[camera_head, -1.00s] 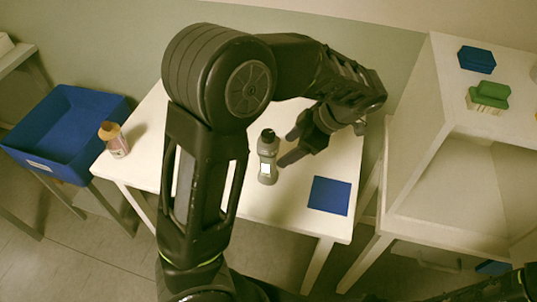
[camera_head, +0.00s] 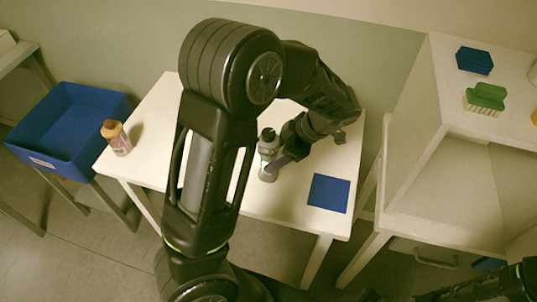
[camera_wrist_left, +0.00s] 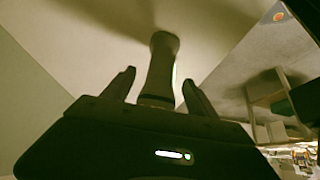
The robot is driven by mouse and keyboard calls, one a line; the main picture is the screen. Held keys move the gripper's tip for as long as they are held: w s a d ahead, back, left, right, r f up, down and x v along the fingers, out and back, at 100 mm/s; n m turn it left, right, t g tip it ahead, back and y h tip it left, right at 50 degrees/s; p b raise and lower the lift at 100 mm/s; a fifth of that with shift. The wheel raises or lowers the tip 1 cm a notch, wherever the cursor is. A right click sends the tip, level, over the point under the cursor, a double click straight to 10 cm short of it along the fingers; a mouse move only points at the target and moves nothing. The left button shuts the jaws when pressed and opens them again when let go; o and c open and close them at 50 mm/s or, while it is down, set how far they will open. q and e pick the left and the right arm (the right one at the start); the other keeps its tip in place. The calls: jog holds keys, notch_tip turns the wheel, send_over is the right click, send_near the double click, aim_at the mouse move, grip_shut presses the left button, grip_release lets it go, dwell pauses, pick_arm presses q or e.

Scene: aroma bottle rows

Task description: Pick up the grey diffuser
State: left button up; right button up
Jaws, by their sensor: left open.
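The grey diffuser (camera_head: 268,142) is a bottle standing upright on the white table, partly covered by my left gripper (camera_head: 273,157) in the head view. My left gripper is open, its fingers reaching to the bottle from the right. In the left wrist view, the diffuser (camera_wrist_left: 161,62) lies between the two fingers of the left gripper (camera_wrist_left: 160,88), with a gap showing on each side. The wrist view is dark, and the end of the bottle nearest the palm is hidden. My right gripper is not in view.
A flat blue square (camera_head: 328,193) lies to the right of the diffuser.

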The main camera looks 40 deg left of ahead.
pick_arm(q)
jog(key=shift+x, duration=1)
jog(key=shift+c, duration=0.6)
grip_shut()
